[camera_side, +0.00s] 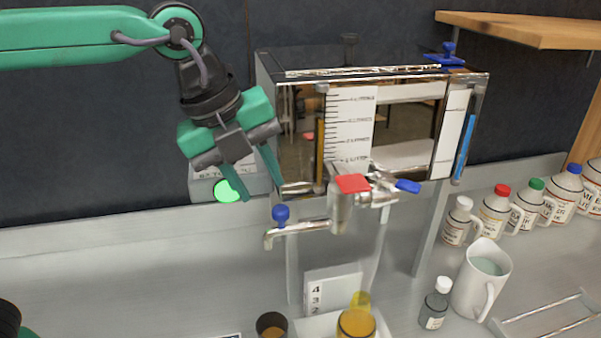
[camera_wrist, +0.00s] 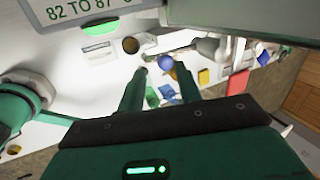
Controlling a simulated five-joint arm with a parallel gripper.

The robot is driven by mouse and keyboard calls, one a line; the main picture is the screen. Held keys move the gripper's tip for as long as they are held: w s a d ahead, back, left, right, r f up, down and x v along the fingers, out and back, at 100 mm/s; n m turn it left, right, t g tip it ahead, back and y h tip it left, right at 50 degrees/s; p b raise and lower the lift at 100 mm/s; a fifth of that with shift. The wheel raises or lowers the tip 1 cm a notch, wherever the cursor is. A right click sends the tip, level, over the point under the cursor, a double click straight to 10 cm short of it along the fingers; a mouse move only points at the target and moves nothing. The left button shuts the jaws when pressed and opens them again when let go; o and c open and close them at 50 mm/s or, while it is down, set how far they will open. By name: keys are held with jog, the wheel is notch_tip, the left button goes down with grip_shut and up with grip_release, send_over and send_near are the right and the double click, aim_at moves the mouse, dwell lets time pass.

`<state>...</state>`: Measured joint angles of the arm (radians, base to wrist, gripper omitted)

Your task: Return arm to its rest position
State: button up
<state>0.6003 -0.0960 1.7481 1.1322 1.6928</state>
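My gripper (camera_side: 260,192) hangs to the left of the evaporator pan (camera_side: 466,85) in the side view, pointing down. Its two dark green fingers are apart with nothing between them. The right finger lies close to the pan's left end in the picture; I cannot tell whether they touch. Both fingers also show in the wrist view, my gripper (camera_wrist: 160,70) open there too. A grey display box (camera_side: 205,190) with a green light is partly hidden behind the left finger. The same box in the wrist view (camera_wrist: 75,12) reads "82 TO 87".
A tap with a blue knob (camera_side: 281,214) sticks out below my gripper. A red-topped valve (camera_side: 352,184) sits under the pan. A dark cup (camera_side: 271,325) and amber jar (camera_side: 356,323) stand below. A white jug (camera_side: 482,280) and several bottles stand right. A wooden shelf (camera_side: 530,29) is upper right.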

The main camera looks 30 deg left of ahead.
jog(key=s+a+n, duration=0.1)
jog(key=a+n, duration=0.3)
jog(key=s+a+f+n+t, duration=0.1)
jog(key=a+n, duration=0.4)
jog(key=s+a+n+t, duration=0.1)
jog(key=a+n, duration=0.3)
jog(key=shift+s+a+f+n+y, duration=0.2)
jog(key=shift+s+a+n+y, duration=0.05)
jog(key=shift+s+n+y, duration=0.05)
jog(key=s+a+f+n+y, duration=0.1)
jog(key=s+a+f+n, duration=0.6)
jog(key=n, duration=0.5)
jog(key=shift+s+a+f+n+y, duration=0.35)
jog(key=shift+a+f, duration=0.2)
jog(key=shift+a, duration=0.7)
